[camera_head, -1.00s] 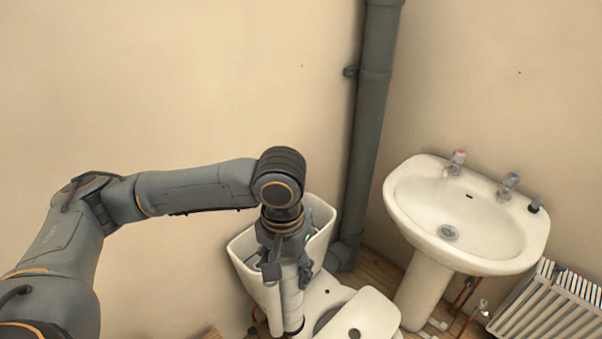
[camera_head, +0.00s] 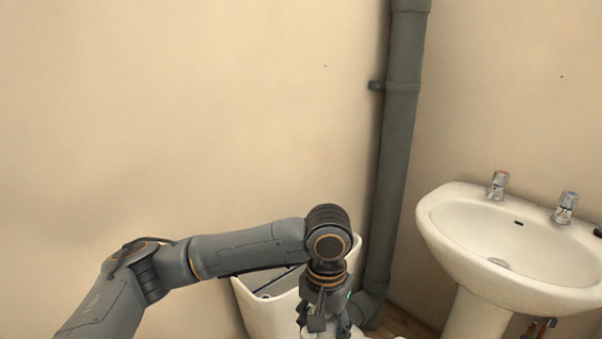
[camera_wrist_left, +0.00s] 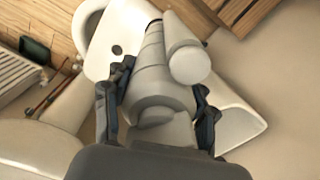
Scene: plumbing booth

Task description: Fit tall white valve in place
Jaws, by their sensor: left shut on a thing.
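My left gripper (camera_head: 325,318) is shut on the tall white valve (camera_wrist_left: 160,95). In the left wrist view the valve is a pale, stepped cylinder with a rounded side part, held between the two dark fingers. In the head view the gripper hangs in front of the open white cistern (camera_head: 262,312), towards its right side, and the valve is mostly hidden or below the frame. The cistern also shows behind the valve in the left wrist view (camera_wrist_left: 240,125). I cannot tell how far the valve's lower end is from the cistern. My right gripper is in neither view.
A white basin (camera_head: 470,240) on a pedestal stands at the right. A grey vertical pipe (camera_head: 400,130) runs down the corner behind the cistern. The left wrist view shows the toilet seat (camera_wrist_left: 85,20), a radiator (camera_wrist_left: 15,75) and wooden floor. The wall at left is bare.

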